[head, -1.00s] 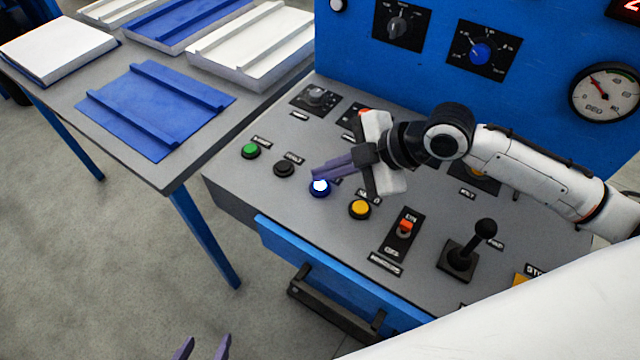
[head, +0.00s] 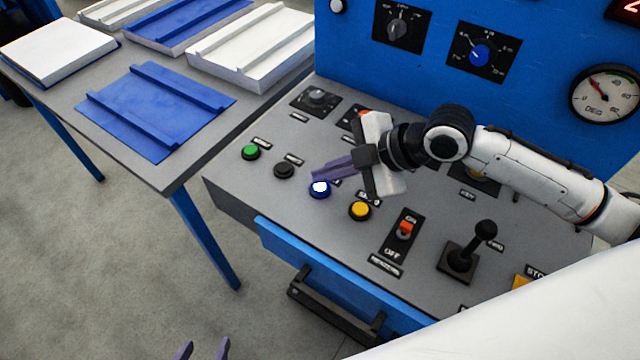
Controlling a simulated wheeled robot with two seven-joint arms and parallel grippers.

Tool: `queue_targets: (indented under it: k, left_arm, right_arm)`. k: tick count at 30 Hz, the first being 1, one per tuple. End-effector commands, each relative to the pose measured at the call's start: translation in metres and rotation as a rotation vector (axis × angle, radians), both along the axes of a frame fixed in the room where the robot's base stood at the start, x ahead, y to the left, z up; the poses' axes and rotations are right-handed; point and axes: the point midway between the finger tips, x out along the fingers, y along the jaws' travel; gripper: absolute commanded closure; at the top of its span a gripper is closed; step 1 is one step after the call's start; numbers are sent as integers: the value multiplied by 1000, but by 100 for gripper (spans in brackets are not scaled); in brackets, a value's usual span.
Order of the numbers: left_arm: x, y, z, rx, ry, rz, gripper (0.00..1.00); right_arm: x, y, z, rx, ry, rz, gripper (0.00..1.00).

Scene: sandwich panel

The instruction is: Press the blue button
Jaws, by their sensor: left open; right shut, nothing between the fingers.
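The blue button (head: 320,189) is on the grey sloping panel (head: 235,187), between a black button and a yellow one. Its top glows white-blue. My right gripper (head: 316,172) is shut and empty, with its purple fingertips just above and behind the blue button in the picture. I cannot tell whether the tips touch it. My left gripper (head: 204,348) is open at the bottom edge, low over the floor and away from the panel; only its fingertips show.
A green button (head: 250,152), a black button (head: 284,170) and a yellow button (head: 360,210) sit close by. A red rocker switch (head: 405,230) and a joystick (head: 484,232) are to the right. A table (head: 155,176) with blue and white panels stands at the left.

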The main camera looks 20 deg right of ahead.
Motion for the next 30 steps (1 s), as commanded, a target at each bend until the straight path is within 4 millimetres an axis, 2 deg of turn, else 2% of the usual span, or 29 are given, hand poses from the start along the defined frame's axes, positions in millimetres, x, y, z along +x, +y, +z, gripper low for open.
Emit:
queue_targets:
  k: [20,30]
  left_arm:
    - [0,-2,1,-3,-2,-3,48]
    - [1,-2,2,-4,-4,-3,48]
  right_arm:
    - [0,0,0,0,0,0,100]
    - [0,0,-9,0,1,1,100]
